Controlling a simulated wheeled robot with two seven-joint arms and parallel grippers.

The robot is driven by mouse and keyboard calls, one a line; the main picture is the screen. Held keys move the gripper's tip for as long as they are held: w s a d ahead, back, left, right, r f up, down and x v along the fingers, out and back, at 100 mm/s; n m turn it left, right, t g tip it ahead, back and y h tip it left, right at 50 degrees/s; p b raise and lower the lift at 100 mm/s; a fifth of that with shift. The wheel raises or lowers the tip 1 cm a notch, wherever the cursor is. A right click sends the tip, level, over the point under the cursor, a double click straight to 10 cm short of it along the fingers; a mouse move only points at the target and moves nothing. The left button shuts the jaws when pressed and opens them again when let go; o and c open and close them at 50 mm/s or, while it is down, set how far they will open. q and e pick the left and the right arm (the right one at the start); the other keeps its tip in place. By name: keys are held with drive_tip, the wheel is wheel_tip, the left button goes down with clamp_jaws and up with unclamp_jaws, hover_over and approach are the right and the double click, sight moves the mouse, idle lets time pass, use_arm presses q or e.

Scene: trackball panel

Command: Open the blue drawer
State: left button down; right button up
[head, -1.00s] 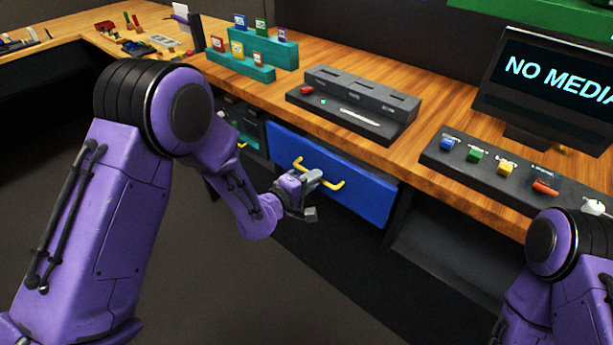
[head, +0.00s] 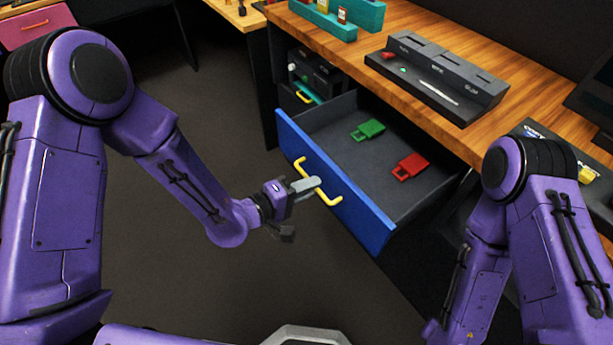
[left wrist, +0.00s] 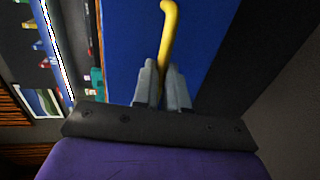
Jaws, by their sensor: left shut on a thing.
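The blue drawer (head: 362,207) stands pulled out from under the wooden desk, its grey inside showing in the head view. A green tag-shaped piece (head: 368,130) and a red one (head: 411,166) lie on its floor. Its yellow handle (head: 327,196) runs along the blue front. My left gripper (head: 313,186) is shut on the handle, and the left wrist view shows its two fingers (left wrist: 162,88) on either side of the yellow bar (left wrist: 168,35). My right arm is at the right of the head view; its gripper is out of the picture.
The wooden desk top (head: 530,60) carries a dark slotted panel (head: 437,78) and a teal card holder (head: 335,15). A smaller compartment with a yellow handle (head: 303,96) is left of the drawer. Dark open floor (head: 190,130) lies before the drawer.

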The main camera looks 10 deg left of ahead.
use_arm(q)
drive_tip(key=shift+s+a, duration=0.2)
drive_tip(key=shift+a, duration=0.1)
drive_tip(key=c, duration=1.2)
unclamp_jaws()
drive_tip(key=shift+o, duration=0.2)
drive_tip(key=shift+s+a, duration=0.1)
drive_tip(key=v, duration=1)
drive_tip(key=shift+s+a, duration=0.1)
